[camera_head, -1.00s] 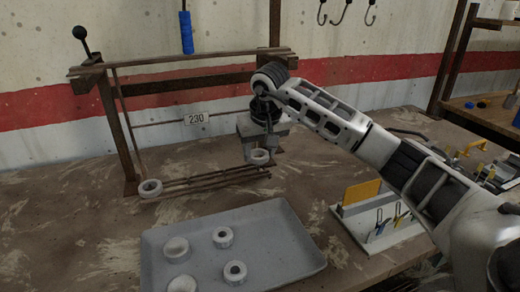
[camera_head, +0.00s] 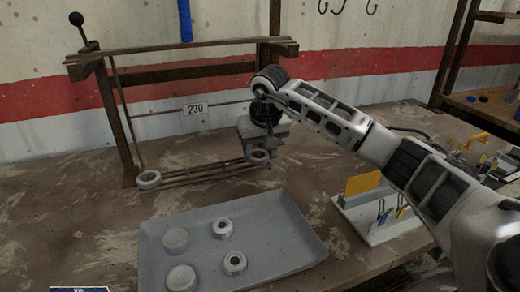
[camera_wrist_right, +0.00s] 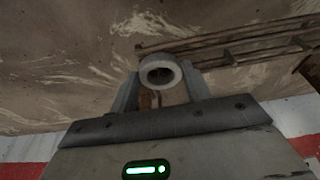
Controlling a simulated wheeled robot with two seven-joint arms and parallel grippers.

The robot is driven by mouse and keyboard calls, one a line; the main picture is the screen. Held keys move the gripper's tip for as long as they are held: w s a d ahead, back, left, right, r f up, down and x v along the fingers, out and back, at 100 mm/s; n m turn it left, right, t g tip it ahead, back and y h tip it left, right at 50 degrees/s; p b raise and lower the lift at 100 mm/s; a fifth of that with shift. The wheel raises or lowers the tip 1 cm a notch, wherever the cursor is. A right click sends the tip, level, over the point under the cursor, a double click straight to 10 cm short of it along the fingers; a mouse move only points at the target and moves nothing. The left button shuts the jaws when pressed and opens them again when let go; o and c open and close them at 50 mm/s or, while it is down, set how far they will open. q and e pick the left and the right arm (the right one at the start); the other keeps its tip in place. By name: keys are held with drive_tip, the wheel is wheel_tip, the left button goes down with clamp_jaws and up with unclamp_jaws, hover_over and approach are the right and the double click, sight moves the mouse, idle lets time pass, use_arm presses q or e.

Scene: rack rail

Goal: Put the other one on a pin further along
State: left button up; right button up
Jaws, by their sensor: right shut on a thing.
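My right gripper (camera_head: 258,150) is shut on a pale ring (camera_head: 259,157) with a dark hole. In the right wrist view the ring (camera_wrist_right: 160,71) sits between the two fingers. The gripper holds it at the right end of the low rails (camera_head: 215,174) below the rack; whether it touches them I cannot tell. Another pale ring (camera_head: 148,180) is at the left end of these rails, by the left post. Single pins are hard to make out. My left gripper is not in view.
A grey tray (camera_head: 285,230) in front holds two pieces with holes and two plain round ones. A white holder (camera_head: 385,222) with a yellow plate and small tools stands to its right. The rack's wooden frame (camera_head: 125,130) carries a "230" tag (camera_head: 195,109).

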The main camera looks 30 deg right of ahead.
idle(0.3)
drive_tip(key=o, duration=1)
drive_tip(key=shift+o, duration=0.2)
drive_tip(key=v, duration=1.6)
